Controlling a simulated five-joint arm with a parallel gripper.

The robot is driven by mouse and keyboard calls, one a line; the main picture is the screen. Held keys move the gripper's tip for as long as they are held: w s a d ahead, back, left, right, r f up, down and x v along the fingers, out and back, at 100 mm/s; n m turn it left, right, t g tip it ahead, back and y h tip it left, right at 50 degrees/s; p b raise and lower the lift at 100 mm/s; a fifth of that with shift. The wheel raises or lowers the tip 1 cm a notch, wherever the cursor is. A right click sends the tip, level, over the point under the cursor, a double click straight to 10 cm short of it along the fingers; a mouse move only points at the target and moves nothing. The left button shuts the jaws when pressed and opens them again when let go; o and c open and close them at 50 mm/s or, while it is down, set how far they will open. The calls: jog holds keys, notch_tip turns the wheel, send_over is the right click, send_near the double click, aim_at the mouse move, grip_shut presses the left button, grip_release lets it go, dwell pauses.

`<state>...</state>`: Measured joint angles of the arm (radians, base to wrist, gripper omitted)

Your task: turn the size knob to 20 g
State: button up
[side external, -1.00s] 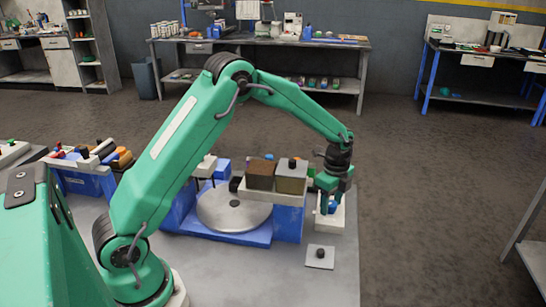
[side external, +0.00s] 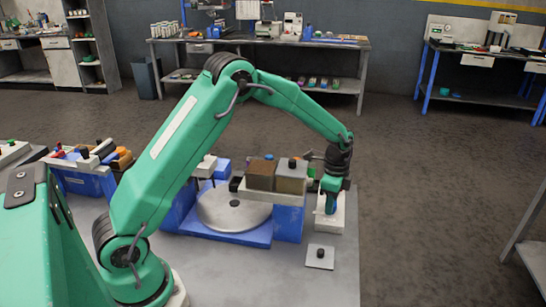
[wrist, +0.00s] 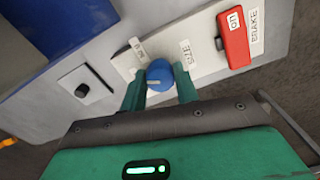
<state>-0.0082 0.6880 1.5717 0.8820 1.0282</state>
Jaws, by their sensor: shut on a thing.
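The size knob (wrist: 160,74) is round and blue with a pale pointer line, and stands on a white panel beside the label SIZE (wrist: 186,54). My gripper (wrist: 160,88) has its two green fingers on either side of the knob and is shut on it. A small label (wrist: 139,48) sits just beyond the knob; its print is too small to read for sure. In the side view my gripper (side external: 329,202) points down over the white panel (side external: 336,223) at the right end of the machine, with most of the knob hidden.
A red switch (wrist: 235,38) marked ON, with a BRAKE label (wrist: 257,32), is on the same panel. A small plate with a black knob (side external: 320,254) lies on the table in front. A round turntable (side external: 233,210) and blocks (side external: 291,176) stand left of my gripper.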

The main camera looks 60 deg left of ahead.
jog(key=shift+r, duration=0.1)
jog(key=o, duration=1)
jog(key=shift+c, duration=0.2)
jog(key=shift+r, duration=0.1)
jog(key=shift+r, duration=3.8)
